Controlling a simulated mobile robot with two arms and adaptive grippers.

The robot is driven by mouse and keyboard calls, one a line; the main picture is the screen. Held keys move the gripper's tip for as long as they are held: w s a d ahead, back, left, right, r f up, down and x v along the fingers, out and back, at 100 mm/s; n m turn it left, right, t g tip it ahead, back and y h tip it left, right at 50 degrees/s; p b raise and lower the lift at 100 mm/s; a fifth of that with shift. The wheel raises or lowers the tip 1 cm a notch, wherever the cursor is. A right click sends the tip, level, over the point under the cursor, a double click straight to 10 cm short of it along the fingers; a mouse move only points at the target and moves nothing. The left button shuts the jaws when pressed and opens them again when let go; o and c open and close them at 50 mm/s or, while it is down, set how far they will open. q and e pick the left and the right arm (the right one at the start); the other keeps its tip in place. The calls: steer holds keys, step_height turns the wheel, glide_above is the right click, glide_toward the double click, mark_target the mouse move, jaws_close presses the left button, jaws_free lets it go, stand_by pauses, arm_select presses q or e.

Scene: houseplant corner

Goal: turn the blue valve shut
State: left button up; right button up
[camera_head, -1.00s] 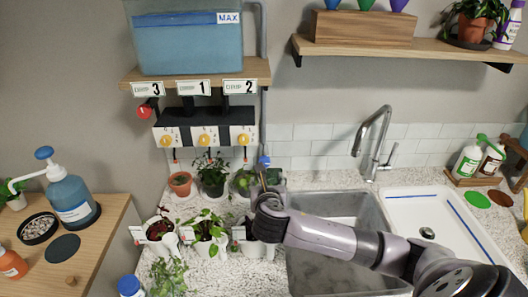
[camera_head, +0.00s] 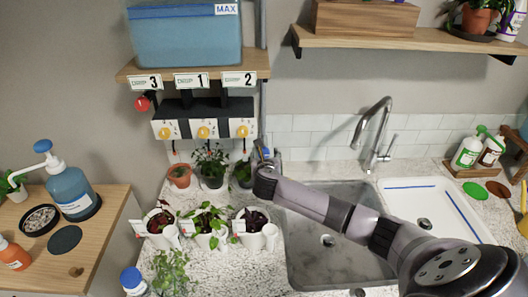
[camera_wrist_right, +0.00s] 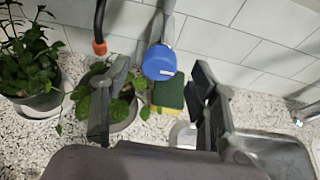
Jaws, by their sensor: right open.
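The blue valve (camera_head: 266,153) is on the grey pipe to the right of the drip shelf, partly hidden behind my right gripper. In the right wrist view the valve is a round blue knob (camera_wrist_right: 161,62) with a small white mark, at the lower end of the grey pipe. My right gripper (camera_head: 266,157) is open at the valve. In the wrist view the open fingers (camera_wrist_right: 160,76) stand to the left and right of the knob, with visible gaps on both sides. Whether the valve is open or shut is unclear. My left gripper is out of view.
A potted plant (camera_wrist_right: 125,106) and a green and yellow sponge (camera_wrist_right: 168,92) lie below the knob. A black tube with an orange tip (camera_wrist_right: 99,46) hangs to its left. Several potted plants stand on the counter, left of the sink (camera_head: 325,250). A red knob (camera_head: 142,103) is under the shelf.

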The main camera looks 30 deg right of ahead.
steer(key=x, duration=0.4)
steer(key=shift+w+d, duration=0.15)
steer(key=shift+w, duration=0.1)
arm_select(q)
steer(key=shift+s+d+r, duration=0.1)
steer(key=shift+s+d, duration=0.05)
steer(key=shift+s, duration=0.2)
arm_select(e)
steer(key=shift+c, duration=0.6)
